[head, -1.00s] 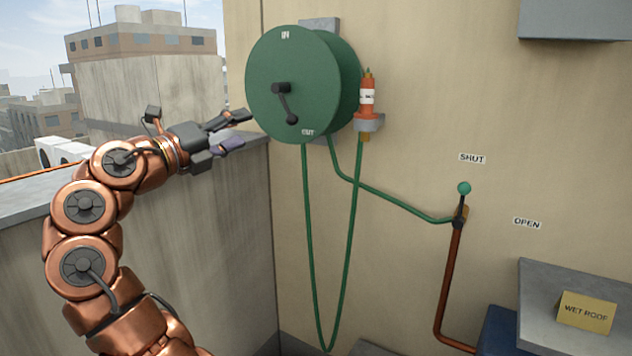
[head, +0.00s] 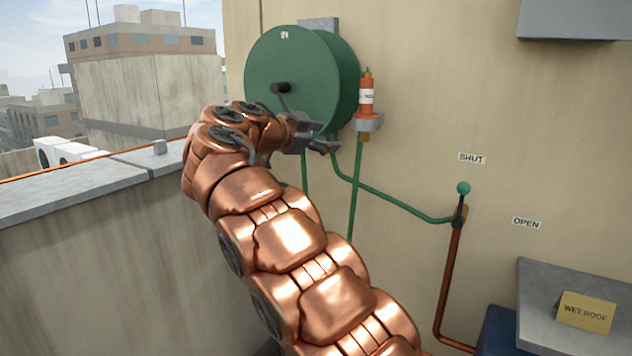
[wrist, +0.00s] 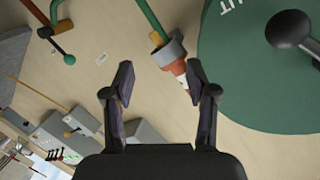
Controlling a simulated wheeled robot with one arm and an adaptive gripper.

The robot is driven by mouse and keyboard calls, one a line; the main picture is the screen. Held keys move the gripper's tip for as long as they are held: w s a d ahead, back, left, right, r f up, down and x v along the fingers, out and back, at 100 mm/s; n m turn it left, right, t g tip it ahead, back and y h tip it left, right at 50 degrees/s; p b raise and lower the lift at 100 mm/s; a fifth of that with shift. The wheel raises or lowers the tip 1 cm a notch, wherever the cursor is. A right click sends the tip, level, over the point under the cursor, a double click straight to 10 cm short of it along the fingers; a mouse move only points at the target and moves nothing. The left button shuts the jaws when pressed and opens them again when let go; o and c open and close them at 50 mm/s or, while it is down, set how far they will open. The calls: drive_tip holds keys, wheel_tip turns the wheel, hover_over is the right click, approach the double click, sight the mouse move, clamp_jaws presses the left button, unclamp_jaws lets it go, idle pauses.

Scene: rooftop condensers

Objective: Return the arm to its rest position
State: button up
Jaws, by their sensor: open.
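My copper arm reaches up and across the middle of the head view. My gripper (head: 322,145) is in front of the lower right part of the green hose reel, partly hidden by my own arm. In the wrist view my gripper (wrist: 160,82) has its two dark fingers apart, with nothing between them. The green reel (head: 285,65) hangs on the wall and also shows in the wrist view (wrist: 255,85). The orange nozzle (head: 366,95) stands upright in its grey holder (head: 369,123); it shows beyond the fingertips in the wrist view (wrist: 168,50).
A valve lever with a green knob (head: 463,188) points up near the SHUT label (head: 471,158), above the OPEN label (head: 527,223). A grey bench (head: 560,285) with a yellow WET ROOF sign (head: 586,312) is at lower right. A concrete parapet (head: 90,205) runs along the left.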

drive_tip(key=s+d+f+n+g, duration=0.25)
drive_tip(key=d+f, duration=0.25)
drive_tip(key=d, duration=0.4)
drive_tip(key=s+d+f+n+g+y, duration=0.2)
drive_tip(key=s+d+f+n+g, duration=0.15)
drive_tip(key=s+d+f, duration=0.55)
drive_tip(key=s+d+f+n+g+y, duration=0.2)
drive_tip(key=s+d+f+n+g, duration=0.15)
drive_tip(key=s+f, duration=0.55)
drive_tip(key=s+a+f+n+g+y, duration=0.15)
drive_tip(key=s+f, duration=0.25)
drive_tip(key=s, duration=0.7)
drive_tip(key=s+a+f+n+g+y, duration=0.1)
drive_tip(key=s+f+n+g+y, duration=0.3)
drive_tip(key=s, duration=0.7)
drive_tip(key=s+a+f+t+y, duration=0.15)
drive_tip(key=s+f, duration=0.35)
drive_tip(key=s, duration=0.5)
wheel_tip(320, 180, up, 15)
drive_tip(key=p, duration=1.4)
drive_tip(key=shift+w+a+h, duration=0.2)
drive_tip(key=shift+a+h, duration=0.1)
